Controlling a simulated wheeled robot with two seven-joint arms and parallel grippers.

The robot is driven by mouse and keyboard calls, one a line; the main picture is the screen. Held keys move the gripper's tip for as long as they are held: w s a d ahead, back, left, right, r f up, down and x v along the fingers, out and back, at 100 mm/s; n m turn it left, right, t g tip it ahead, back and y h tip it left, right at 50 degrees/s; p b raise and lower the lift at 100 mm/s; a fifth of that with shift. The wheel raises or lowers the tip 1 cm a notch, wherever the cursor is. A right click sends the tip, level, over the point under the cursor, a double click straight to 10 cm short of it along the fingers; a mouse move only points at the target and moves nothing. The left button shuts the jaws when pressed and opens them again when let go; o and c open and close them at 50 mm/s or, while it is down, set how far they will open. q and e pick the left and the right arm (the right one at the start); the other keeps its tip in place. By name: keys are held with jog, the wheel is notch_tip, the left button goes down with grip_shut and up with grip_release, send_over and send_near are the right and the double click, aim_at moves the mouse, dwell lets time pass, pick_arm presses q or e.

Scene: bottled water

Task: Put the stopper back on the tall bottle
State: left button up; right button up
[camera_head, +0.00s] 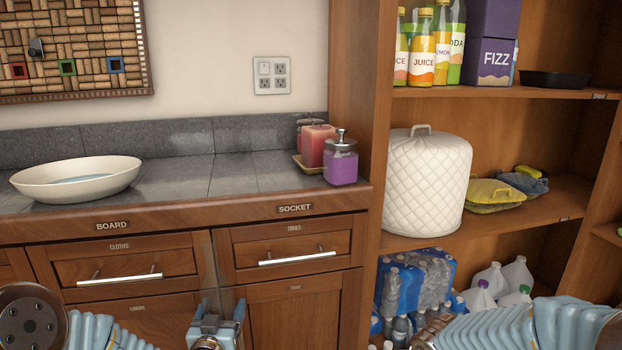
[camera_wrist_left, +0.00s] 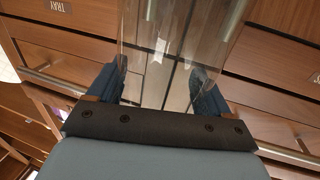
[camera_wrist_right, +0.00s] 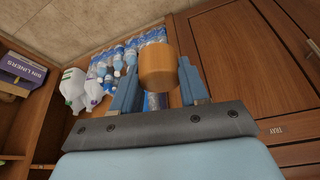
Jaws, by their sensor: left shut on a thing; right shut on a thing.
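A clear glass bottle (camera_wrist_left: 180,45), the tall bottle, stands out between the fingers of my left gripper (camera_wrist_left: 156,88) in the left wrist view. That gripper is shut on it. The head view shows my left gripper (camera_head: 218,318) low in the middle, with only faint glass above it; the bottle's mouth is hard to make out. A light brown cork stopper (camera_wrist_right: 158,66) sits between the fingers of my right gripper (camera_wrist_right: 158,88) in the right wrist view, and the gripper is shut on it. In the head view the stopper is not visible. The two grippers are apart.
A counter with a white bowl (camera_head: 76,178) and a purple soap dispenser (camera_head: 341,165) lies behind. Drawers and cupboards are below it. Shelves at right hold juice bottles (camera_head: 421,50), a quilted cover (camera_head: 425,180) and packs of water bottles (camera_head: 432,275).

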dwell(0.3)
pick_arm(q)
jog(key=s+d+f+m+g+h, duration=0.2)
jog(key=s+d+f+m+h, duration=0.2)
jog(key=d+f, duration=0.3)
jog(key=s+d+f+m+g+h, duration=0.2)
jog(key=s+d+f+m+h, duration=0.2)
jog(key=d+f+h, duration=0.3)
jog(key=shift+d+f+h, duration=0.3)
jog(key=shift+d+f, duration=0.1)
jog(key=shift+d, duration=0.55)
jog(key=shift+s, duration=0.1)
pick_arm(e)
jog(key=w+a+r, duration=0.3)
jog(key=a+r, duration=0.5)
jog(key=a, duration=0.1)
jog(key=w+a+r+m, duration=0.1)
jog(key=w+a+r, duration=0.1)
jog(key=a+r, duration=0.6)
jog(key=shift+w+a+r+h, duration=0.2)
jog(key=shift+w+a+h, duration=0.15)
jog(key=shift+a, duration=0.75)
jog(key=shift+m, duration=0.3)
jog(key=s+a+r, duration=0.1)
jog(key=a, duration=0.1)
jog(key=s+a+r, duration=0.1)
jog(key=a+r, duration=0.2)
jog(key=a, duration=0.1)
jog(key=shift+s+a+r, duration=0.3)
jog(key=shift+s+r, duration=0.1)
